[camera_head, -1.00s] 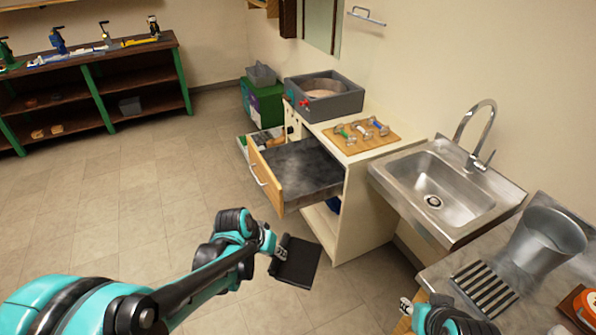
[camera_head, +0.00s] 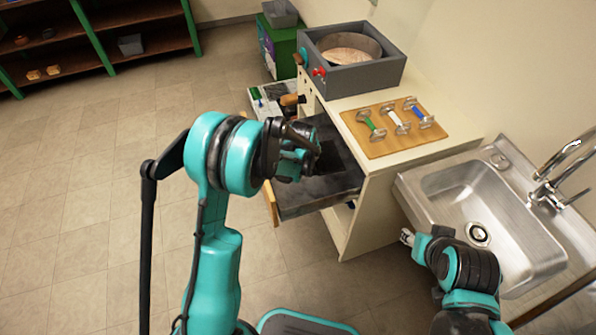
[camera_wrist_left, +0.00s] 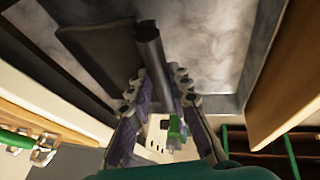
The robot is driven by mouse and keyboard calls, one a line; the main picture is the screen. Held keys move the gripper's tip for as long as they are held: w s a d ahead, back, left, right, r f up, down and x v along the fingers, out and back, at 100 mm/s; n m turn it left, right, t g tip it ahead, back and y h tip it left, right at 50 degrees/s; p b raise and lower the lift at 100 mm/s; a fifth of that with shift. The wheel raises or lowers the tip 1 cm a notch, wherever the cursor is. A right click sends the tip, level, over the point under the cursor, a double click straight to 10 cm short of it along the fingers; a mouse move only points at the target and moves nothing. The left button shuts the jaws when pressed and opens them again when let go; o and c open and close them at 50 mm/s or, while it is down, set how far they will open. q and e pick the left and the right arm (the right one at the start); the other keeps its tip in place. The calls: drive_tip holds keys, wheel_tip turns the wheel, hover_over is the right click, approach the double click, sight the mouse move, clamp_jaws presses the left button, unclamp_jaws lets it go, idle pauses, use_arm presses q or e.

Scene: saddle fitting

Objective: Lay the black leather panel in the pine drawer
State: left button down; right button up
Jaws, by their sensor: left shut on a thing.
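The black leather panel (camera_head: 329,157) is over the open pine drawer, partly hidden by my left gripper (camera_head: 312,152). In the left wrist view, the panel (camera_wrist_left: 92,52) spreads out flat to the left, with its rolled edge (camera_wrist_left: 150,45) between the fingers. My left gripper (camera_wrist_left: 160,88) is shut on that edge. The drawer (camera_head: 318,196) has a grey marbled floor, seen bare beside the panel; its pine front (camera_wrist_left: 285,85) shows at right in the wrist view. I cannot tell whether the panel touches the floor. My right gripper (camera_head: 408,237) is by the sink's front; its jaws are too small to read.
A wooden board (camera_head: 372,146) with several spool-like handles lies on the cabinet top, beside a grey box (camera_head: 345,72) holding a round basin. The steel sink (camera_head: 455,190) is at right. Floor at left is clear.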

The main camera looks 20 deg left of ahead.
use_arm(q)
drive_tip(key=shift+n, duration=0.6)
drive_tip(key=x, duration=0.4)
drive_tip(key=shift+w+d+r+b, duration=0.15)
drive_tip(key=shift+w+d+b, duration=0.1)
drive_tip(key=shift+d+b, duration=0.15)
drive_tip(key=a+f+b, duration=0.1)
drive_tip(key=a+f, duration=0.1)
drive_tip(key=a, duration=0.1)
drive_tip(key=a+f+b, duration=0.1)
drive_tip(key=a+f, duration=0.1)
drive_tip(key=a, duration=0.2)
drive_tip(key=a+f+b, duration=0.2)
drive_tip(key=a, duration=0.2)
drive_tip(key=shift+w+f, duration=0.35)
wheel_tip(320, 180, down, 4)
drive_tip(key=shift+r+b, duration=0.1)
drive_tip(key=shift+b, duration=1)
drive_tip(key=shift+r, duration=0.1)
drive_tip(key=c, duration=1.4)
unclamp_jaws()
